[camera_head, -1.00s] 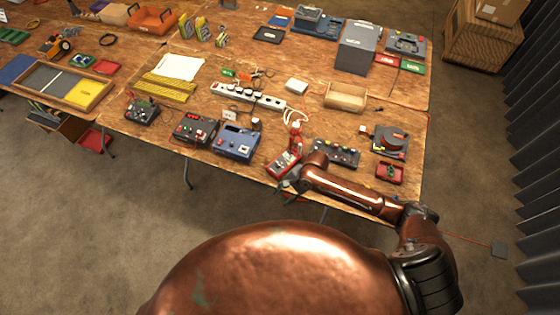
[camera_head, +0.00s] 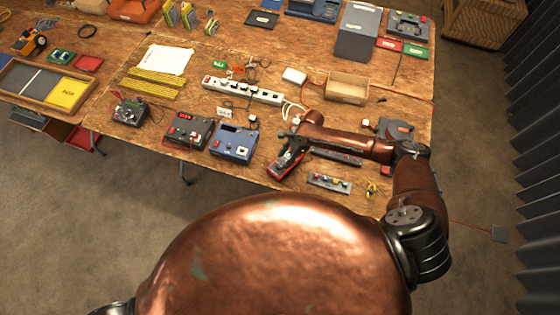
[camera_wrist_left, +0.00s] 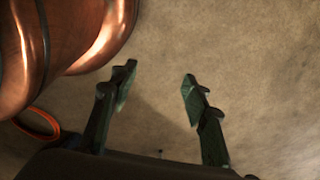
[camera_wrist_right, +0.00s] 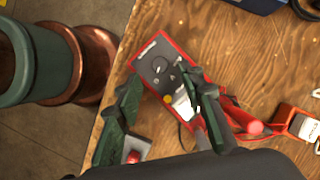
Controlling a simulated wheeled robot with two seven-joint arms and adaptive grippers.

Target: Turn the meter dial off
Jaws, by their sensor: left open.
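The meter (camera_wrist_right: 148,46) is a red-edged handheld unit with a dark face, lying on the wooden table. It shows partly covered in the head view (camera_head: 284,168). Its round dial (camera_wrist_right: 159,65) is near the middle of the face in the right wrist view. My right gripper (camera_wrist_right: 166,79) is open and empty above the meter, its fingers on either side of the lower face. The right finger covers part of the meter. My left gripper (camera_wrist_left: 159,75) is open and empty over bare floor, away from the table.
A blue instrument (camera_head: 233,144) and a dark red-lit instrument (camera_head: 187,130) stand left of the meter. A button strip (camera_head: 329,183) lies at the table's front edge, right of it. A red probe (camera_wrist_right: 252,128) with cables lies beside the meter. A power strip (camera_head: 243,92) is behind.

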